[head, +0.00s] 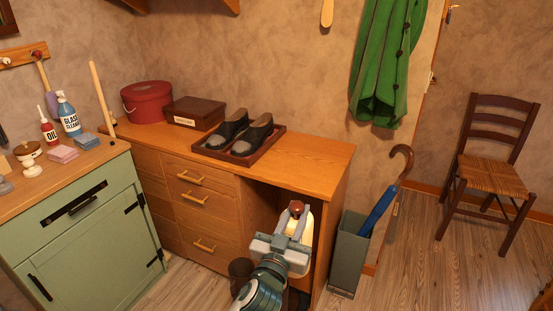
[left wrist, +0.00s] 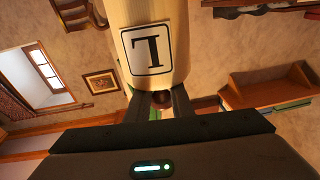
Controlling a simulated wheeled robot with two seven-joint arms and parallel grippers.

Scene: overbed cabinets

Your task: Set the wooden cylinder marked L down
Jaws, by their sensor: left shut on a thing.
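The wooden cylinder (head: 301,227) is pale, with a dark red-brown knob at its upper end in the head view. In the left wrist view the cylinder (left wrist: 180,18) fills the top centre, and its white label (left wrist: 147,49) with a black L shows upside down. My left gripper (head: 292,240) is shut on the cylinder and holds it in front of the desk's open knee space. In the left wrist view its two fingers (left wrist: 160,104) stand close together below the label. The cylinder's lower part is hidden in the head view. My right gripper is not in view.
The wooden desk (head: 315,158) has a clear right end. A tray (head: 270,143) with dark shoes, a brown box (head: 194,112) and a red round box (head: 147,102) stand on it. A grey umbrella stand (head: 347,262) is close right. A green cabinet (head: 85,235) stands left.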

